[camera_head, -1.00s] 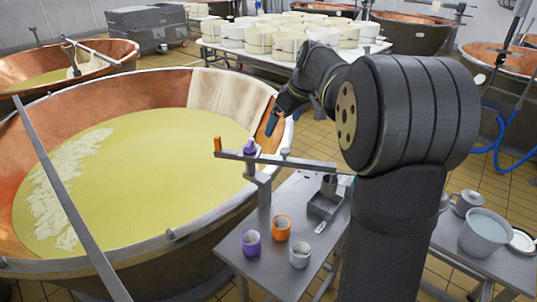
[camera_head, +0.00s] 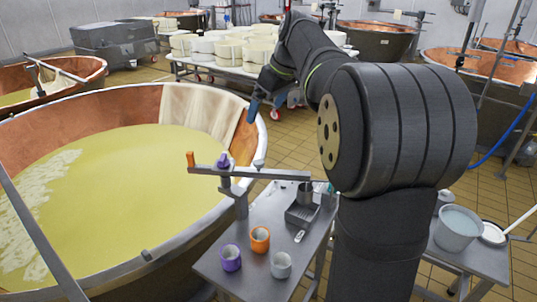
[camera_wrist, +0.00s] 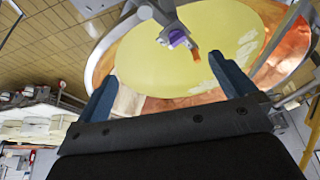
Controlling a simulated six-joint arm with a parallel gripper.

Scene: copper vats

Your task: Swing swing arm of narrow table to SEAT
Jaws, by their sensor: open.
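The swing arm (camera_head: 275,173) is a grey bar on a post at the left edge of the narrow table (camera_head: 222,270). Its left part reaches over the vat rim; its right part lies above the table. An orange upright handle (camera_head: 190,159) is at its left end, with a purple knob (camera_head: 223,161) beside it. My gripper (camera_head: 252,108) is open and empty, above and behind the swing arm, apart from it. In the wrist view, my gripper (camera_wrist: 165,88) has blue fingers spread wide, and the orange handle (camera_wrist: 196,55) and purple knob (camera_wrist: 177,38) show beyond them. No SEAT marking is legible.
A large copper vat (camera_head: 245,140) of yellow liquid fills the left. Purple (camera_head: 231,258), orange (camera_head: 260,239) and grey (camera_head: 281,265) cups and a grey tray (camera_head: 300,215) stand on the narrow table. White moulds stand on a table behind.

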